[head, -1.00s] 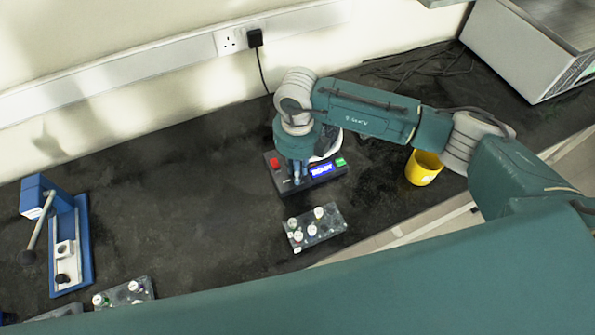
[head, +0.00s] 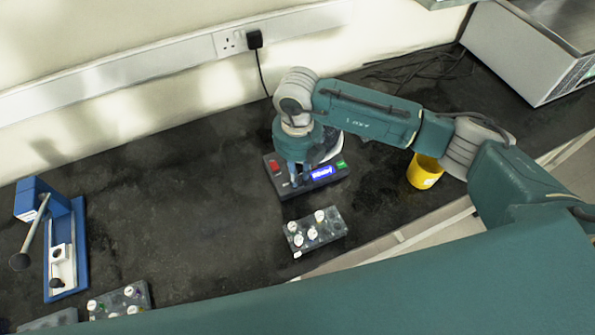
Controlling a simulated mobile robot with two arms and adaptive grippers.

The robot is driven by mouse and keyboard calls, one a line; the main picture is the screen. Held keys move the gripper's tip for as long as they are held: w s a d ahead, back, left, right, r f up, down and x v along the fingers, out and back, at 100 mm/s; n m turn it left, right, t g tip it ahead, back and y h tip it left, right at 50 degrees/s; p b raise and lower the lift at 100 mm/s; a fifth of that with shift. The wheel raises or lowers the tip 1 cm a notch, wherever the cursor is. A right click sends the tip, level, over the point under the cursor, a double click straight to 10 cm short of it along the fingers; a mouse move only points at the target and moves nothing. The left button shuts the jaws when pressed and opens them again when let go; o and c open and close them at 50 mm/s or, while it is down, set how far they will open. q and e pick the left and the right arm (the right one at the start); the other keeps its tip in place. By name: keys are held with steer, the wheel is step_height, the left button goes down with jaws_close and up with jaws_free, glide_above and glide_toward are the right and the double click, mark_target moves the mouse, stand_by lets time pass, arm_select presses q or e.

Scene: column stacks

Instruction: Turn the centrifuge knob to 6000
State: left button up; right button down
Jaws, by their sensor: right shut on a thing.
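The centrifuge (head: 327,182) is a dark box on the black bench, with a red button at left, a green one at right and a lit blue display (head: 321,172) whose digits are too small to read. My right gripper (head: 298,178) points down onto the centrifuge's front panel, left of the display. It is shut on the knob, which its fingers and wrist hide. The arm also covers much of the back of the centrifuge. My left gripper is not in view.
A rack of white-capped vials (head: 331,233) stands in front of the centrifuge. A yellow cup (head: 423,172) is to the right, close by my right arm. A blue lever press (head: 80,245) and another vial rack (head: 142,295) are at left. The bench's left middle is clear.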

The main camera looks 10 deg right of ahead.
steer(key=shift+w+r, duration=0.15)
steer(key=shift+w, duration=0.05)
steer(key=c, duration=1.6)
jaws_free()
steer(key=shift+s, duration=0.1)
step_height(320, 180, up, 12)
steer(key=shift+f, duration=0.1)
steer(key=shift+s, duration=0.1)
